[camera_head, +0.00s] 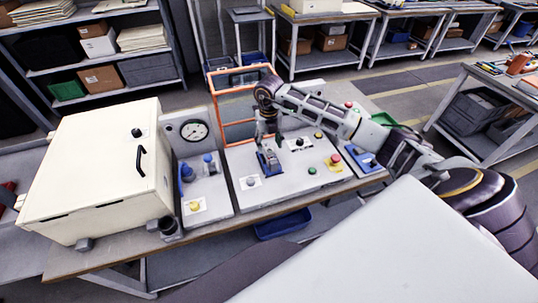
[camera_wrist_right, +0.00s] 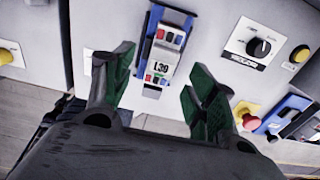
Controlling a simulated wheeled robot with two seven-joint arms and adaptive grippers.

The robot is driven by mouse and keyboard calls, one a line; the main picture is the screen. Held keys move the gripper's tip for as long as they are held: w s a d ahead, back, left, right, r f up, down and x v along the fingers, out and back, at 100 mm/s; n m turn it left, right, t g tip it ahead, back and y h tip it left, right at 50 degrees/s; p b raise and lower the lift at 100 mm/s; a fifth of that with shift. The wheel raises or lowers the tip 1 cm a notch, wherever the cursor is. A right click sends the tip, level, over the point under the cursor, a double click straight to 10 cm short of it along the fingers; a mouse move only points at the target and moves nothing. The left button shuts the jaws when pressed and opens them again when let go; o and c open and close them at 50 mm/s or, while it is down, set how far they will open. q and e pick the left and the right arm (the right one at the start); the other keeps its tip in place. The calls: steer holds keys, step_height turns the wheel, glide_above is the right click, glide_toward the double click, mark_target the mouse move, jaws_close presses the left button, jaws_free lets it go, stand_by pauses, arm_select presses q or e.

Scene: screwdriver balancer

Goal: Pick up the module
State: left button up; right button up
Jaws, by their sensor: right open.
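The module (camera_wrist_right: 164,61) is a small grey-white block marked "L39" with red and blue coloured parts. It sits in a blue holder (camera_wrist_right: 152,22) on the light control panel. In the head view the module and holder (camera_head: 269,161) show on the panel's left part. My right gripper (camera_head: 266,137) is above the module, pointing down. In the right wrist view its green-padded fingers (camera_wrist_right: 157,75) are spread, one on each side of the module's lower end, with gaps on both sides. Nothing is held. My left gripper is not in view.
A second blue holder (camera_head: 362,157) stands at the panel's right. A red button (camera_head: 336,159) and a black rotary knob (camera_wrist_right: 262,47) are close by. A cream box (camera_head: 100,165), a gauge unit (camera_head: 195,131) and an orange frame (camera_head: 213,100) stand left and behind.

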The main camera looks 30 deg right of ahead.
mark_target(269, 148)
steer(key=shift+f, duration=0.1)
steer(key=shift+f+p, duration=0.45)
steer(key=shift+f, duration=0.45)
steer(key=shift+w+d+f+p, duration=0.1)
steer(key=shift+f+p, duration=0.25)
steer(key=shift+f, duration=1.25)
jaws_close()
steer(key=shift+r, duration=0.15)
steer(key=shift+w+d+r, duration=0.1)
steer(key=shift+w+r, duration=0.05)
steer(key=shift+r, duration=0.45)
steer(key=shift+r+b, duration=0.95)
steer(key=shift+r, duration=3.35)
